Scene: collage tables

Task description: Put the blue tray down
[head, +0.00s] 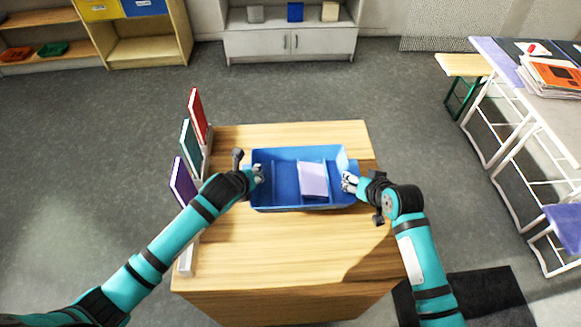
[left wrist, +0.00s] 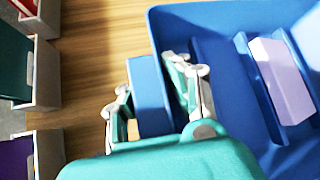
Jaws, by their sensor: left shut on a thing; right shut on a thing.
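The blue tray (head: 285,201) is over the wooden table (head: 285,247), between my two grippers. It has compartments, and a pale lilac block (head: 313,179) lies in the right part. My left gripper (head: 258,174) is shut on the tray's left end; the left wrist view shows its fingers (left wrist: 160,100) on either side of a blue piece of the tray (left wrist: 215,75). My right gripper (head: 348,182) is shut on the tray's right end. Whether the tray's underside touches the tabletop is hidden.
Red (head: 197,115), green (head: 190,147) and purple (head: 183,183) upright panels in pale holders line the table's left edge. The table's front part is bare. A white-framed table (head: 535,110) with papers stands at right; shelves (head: 145,50) stand at the back.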

